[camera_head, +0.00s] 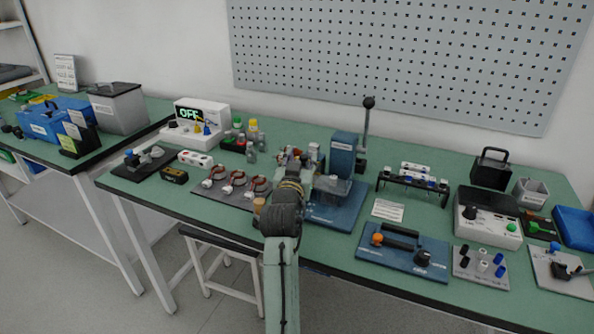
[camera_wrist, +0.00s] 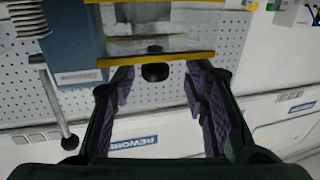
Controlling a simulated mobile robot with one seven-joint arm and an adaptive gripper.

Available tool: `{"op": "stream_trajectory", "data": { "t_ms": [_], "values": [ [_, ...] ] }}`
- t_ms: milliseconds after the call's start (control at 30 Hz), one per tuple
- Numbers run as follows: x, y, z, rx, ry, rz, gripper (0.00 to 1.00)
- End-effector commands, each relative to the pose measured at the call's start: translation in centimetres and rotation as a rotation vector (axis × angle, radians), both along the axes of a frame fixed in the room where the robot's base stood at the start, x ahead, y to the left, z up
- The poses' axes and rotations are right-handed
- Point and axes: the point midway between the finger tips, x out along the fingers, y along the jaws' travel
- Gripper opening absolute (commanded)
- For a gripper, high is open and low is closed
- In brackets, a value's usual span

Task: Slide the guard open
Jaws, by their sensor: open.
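The guard (camera_wrist: 165,42) is a clear panel with yellow edge strips, in front of the blue press (camera_wrist: 72,40) in the wrist view. A black knob (camera_wrist: 155,72) sticks out from its lower yellow strip. My gripper (camera_wrist: 158,82) is open, with one purple-padded finger on each side of the knob and gaps showing between. In the head view, the blue press (camera_head: 343,150) stands on its blue base (camera_head: 340,212), and the guard (camera_head: 331,184) shows as a greyish panel at its front. My arm's end (camera_head: 288,190) is just left of it; the fingertips are hard to make out there.
The lever (camera_head: 366,130) with a black ball rises behind the press. A grey mat (camera_head: 232,202) with copper coils lies to the left. A tube rack (camera_head: 412,183) and a blue plate with a black handle (camera_head: 402,254) are to the right. Green table shows between them.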

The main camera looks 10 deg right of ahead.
Motion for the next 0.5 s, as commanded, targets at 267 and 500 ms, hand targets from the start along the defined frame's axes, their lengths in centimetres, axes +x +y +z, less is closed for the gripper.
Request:
{"op": "stream_trajectory", "data": {
  "t_ms": [267, 500],
  "values": [
    [-5.6, 2.3, -0.1, 0.000, 0.000, 0.003, 0.41],
    [-9.0, 3.6, 0.0, 0.000, -0.001, 0.002, 0.41]
  ]
}}
